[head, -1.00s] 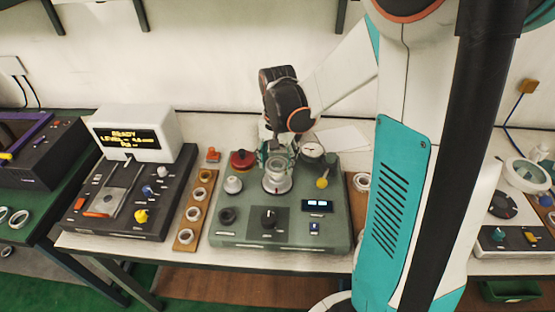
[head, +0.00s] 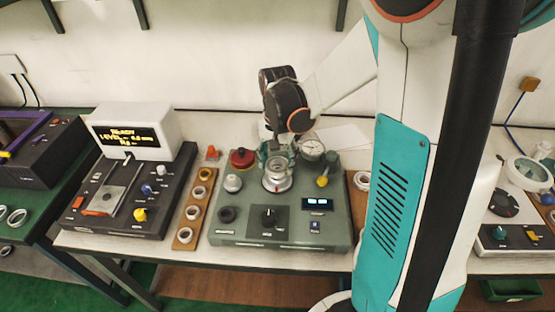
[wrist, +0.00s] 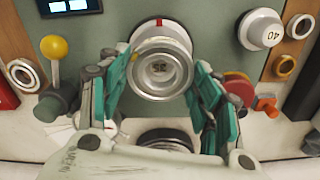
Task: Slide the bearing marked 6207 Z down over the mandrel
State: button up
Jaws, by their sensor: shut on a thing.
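My gripper (wrist: 158,85) is shut on a pale metal bearing ring (wrist: 137,76), with teal fingers on both sides of it. In the head view my gripper (head: 277,153) and the bearing (head: 279,166) are over the middle of the green machine. The mandrel's round base (head: 277,186) is directly below; it also shows behind the ring in the wrist view (wrist: 160,25). The ring looks roughly in line with the mandrel. I cannot tell whether they touch or whether the ring is around the shaft. No marking is readable on the ring.
The green machine (head: 235,236) carries a red button (head: 242,158), a dial gauge (head: 312,149), a yellow knob (head: 322,181) and a lit display (head: 317,204). A wooden board (head: 183,243) with several rings stands to its left, beside a dark tester (head: 110,225).

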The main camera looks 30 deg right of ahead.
jog(key=shift+f+b, duration=0.45)
jog(key=shift+f, duration=0.2)
dwell(0.5)
jog(key=shift+f+b, duration=0.3)
jog(key=shift+f, duration=0.05)
jog(key=o, duration=1.4)
notch_tip(320, 180, up, 12)
jog(key=shift+f, duration=0.1)
